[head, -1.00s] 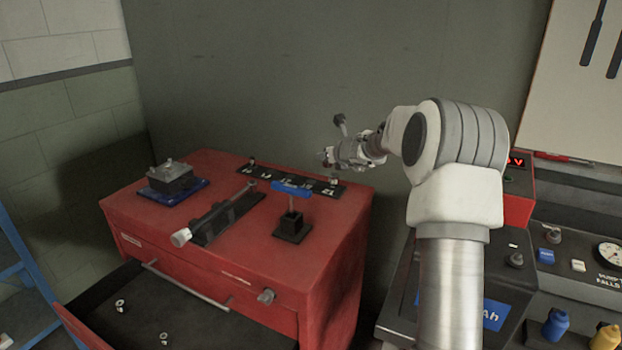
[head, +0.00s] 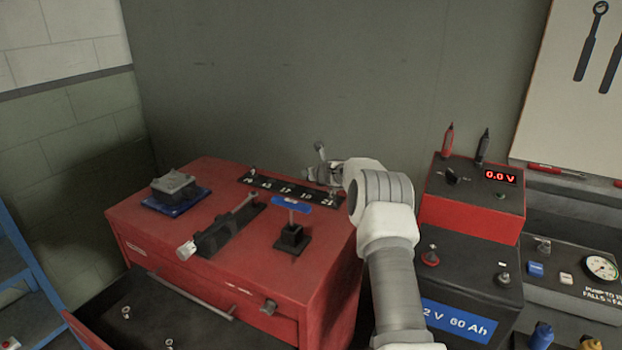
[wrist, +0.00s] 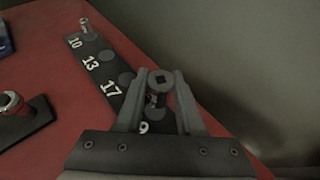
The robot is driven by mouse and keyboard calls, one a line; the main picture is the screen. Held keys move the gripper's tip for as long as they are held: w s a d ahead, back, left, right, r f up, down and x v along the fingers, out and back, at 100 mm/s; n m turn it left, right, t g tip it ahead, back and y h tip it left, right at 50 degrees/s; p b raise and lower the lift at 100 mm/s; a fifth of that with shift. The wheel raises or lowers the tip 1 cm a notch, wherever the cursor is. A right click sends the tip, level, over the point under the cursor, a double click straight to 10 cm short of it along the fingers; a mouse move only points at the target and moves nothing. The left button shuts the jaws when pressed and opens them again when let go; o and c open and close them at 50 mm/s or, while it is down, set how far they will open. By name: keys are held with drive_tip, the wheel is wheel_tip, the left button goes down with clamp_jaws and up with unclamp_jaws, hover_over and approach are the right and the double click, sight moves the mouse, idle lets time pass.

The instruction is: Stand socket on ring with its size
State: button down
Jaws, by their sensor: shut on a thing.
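My gripper (wrist: 160,84) is shut on a metal socket (wrist: 161,78), whose square drive hole faces the wrist camera. In the head view my gripper (head: 318,176) is over the back right part of a black rail (head: 300,189). The rail also shows in the wrist view (wrist: 98,79), with round spots beside white numbers 10, 13, 17 and 19. One socket (wrist: 86,24) stands at the 10. The 13 and 17 spots look bare. The held socket overlaps the rail near the 19; its lower end is hidden, so I cannot tell whether it touches.
The red cabinet top (head: 235,255) carries a blue-handled tool on a black stand (head: 291,238), a torque-wrench-like tool in a holder (head: 225,228) and a grey block on a blue base (head: 174,188). An open drawer (head: 150,315) holds small metal parts. A wall stands behind.

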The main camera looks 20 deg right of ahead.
sight(311, 191)
drive_tip(key=shift+f+b, duration=1.2)
drive_tip(key=shift+f, duration=0.75)
drive_tip(key=shift+f, duration=0.25)
drive_tip(key=c, duration=0.5)
unclamp_jaws()
drive_tip(key=shift+c, duration=0.2)
drive_tip(key=shift+r, duration=0.2)
